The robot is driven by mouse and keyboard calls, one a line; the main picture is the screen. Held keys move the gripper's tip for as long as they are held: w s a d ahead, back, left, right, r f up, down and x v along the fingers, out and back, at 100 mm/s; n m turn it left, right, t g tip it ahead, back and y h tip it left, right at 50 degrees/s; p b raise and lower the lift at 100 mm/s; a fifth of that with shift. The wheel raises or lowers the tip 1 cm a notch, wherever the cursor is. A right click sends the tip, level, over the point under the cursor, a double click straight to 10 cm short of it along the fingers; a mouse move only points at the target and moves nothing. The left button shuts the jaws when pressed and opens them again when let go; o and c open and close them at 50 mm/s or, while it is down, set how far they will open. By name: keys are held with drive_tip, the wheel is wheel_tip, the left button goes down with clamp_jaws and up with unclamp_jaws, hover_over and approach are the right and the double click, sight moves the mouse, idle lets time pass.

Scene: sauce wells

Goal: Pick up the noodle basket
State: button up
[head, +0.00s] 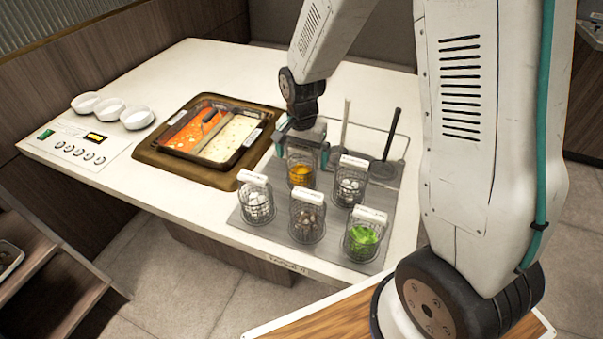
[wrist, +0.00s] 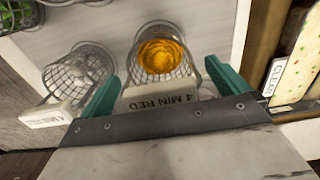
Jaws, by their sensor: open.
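A wire basket with orange-yellow noodles (head: 301,174) stands on the grey mat at its back, near the hot pot. It also shows in the wrist view as a basket of yellow noodles (wrist: 160,55) with a white handle block marked "4 MIN RED" (wrist: 161,97). My gripper (head: 303,150) is right over this basket. In the wrist view my gripper (wrist: 160,85) is open, with one green finger on each side of the white block. I cannot tell whether either finger touches it.
Several other baskets stand close by: white contents (head: 257,202), brown (head: 306,221), greens (head: 362,241) and white pieces (head: 350,188). A two-part hot pot (head: 238,157) is to the left. A wire rack with ladles (head: 386,165) is behind right. White bowls (head: 137,118) stand far left.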

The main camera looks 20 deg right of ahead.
drive_tip(key=c, duration=1.1)
drive_tip(key=shift+r, duration=0.1)
wheel_tip(320, 180, up, 18)
drive_tip(key=shift+f, duration=0.1)
